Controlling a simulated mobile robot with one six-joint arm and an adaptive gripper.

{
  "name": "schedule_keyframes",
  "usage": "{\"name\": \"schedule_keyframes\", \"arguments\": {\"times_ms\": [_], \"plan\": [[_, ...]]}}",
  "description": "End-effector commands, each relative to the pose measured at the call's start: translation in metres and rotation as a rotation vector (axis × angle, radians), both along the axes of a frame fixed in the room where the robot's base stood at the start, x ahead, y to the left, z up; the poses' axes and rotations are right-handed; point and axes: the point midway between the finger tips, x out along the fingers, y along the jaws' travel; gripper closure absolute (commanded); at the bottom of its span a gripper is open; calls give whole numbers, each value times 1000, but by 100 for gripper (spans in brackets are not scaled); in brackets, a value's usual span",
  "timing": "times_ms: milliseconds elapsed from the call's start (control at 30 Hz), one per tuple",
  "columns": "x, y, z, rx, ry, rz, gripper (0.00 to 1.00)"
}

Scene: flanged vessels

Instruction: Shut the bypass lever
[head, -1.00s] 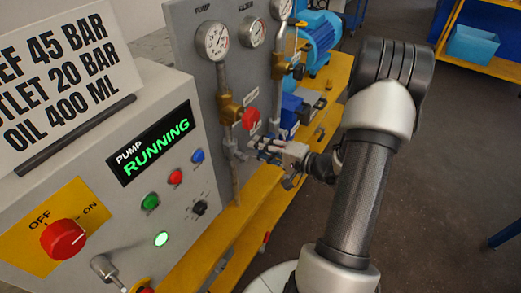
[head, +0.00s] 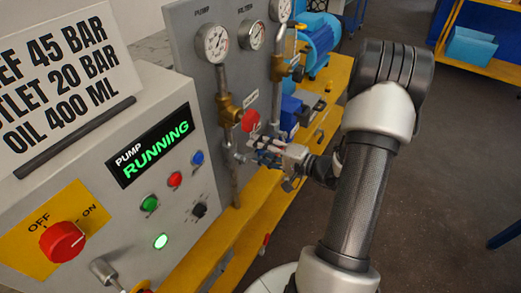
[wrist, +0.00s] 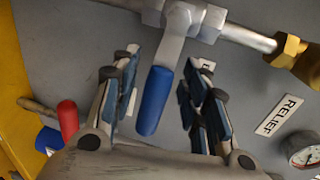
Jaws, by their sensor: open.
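The bypass lever has a blue grip (wrist: 154,101) on a silver arm, which joins a pipe fitting at the top of the wrist view. The grip hangs down between the two fingers of my gripper (wrist: 158,100). The fingers stand open, with gaps on both sides of the grip. A label beside the lever is mostly hidden by the right finger; only its first letter, which looks like B, shows. In the head view my gripper (head: 266,156) is at the grey panel, below the red knob, and hides most of the lever.
A red handle (wrist: 67,119) lies left of my fingers in the wrist view. A RELIEF label (wrist: 279,115) and a gauge (wrist: 306,156) are to the right. In the head view, a control box shows RUNNING (head: 157,147) on its display. A yellow bench edge (head: 225,235) runs below.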

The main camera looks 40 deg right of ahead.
Motion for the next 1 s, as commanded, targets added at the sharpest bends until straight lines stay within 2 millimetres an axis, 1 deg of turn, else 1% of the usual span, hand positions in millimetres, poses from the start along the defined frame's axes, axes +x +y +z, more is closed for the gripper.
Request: {"name": "schedule_keyframes", "arguments": {"times_ms": [67,167,400,500,600,700,800,1000], "plan": [[-5,-3,1,-1,0,-3,59],[-17,-8,4,0,-1,-6,59],[-65,-25,14,0,0,-7,59],[-83,-31,18,-1,0,-6,59],[-97,-36,21,-2,-1,-5,59],[-106,-39,23,-1,0,-3,59],[-110,-39,23,0,0,0,59],[-111,-40,23,0,1,1,59]]}}
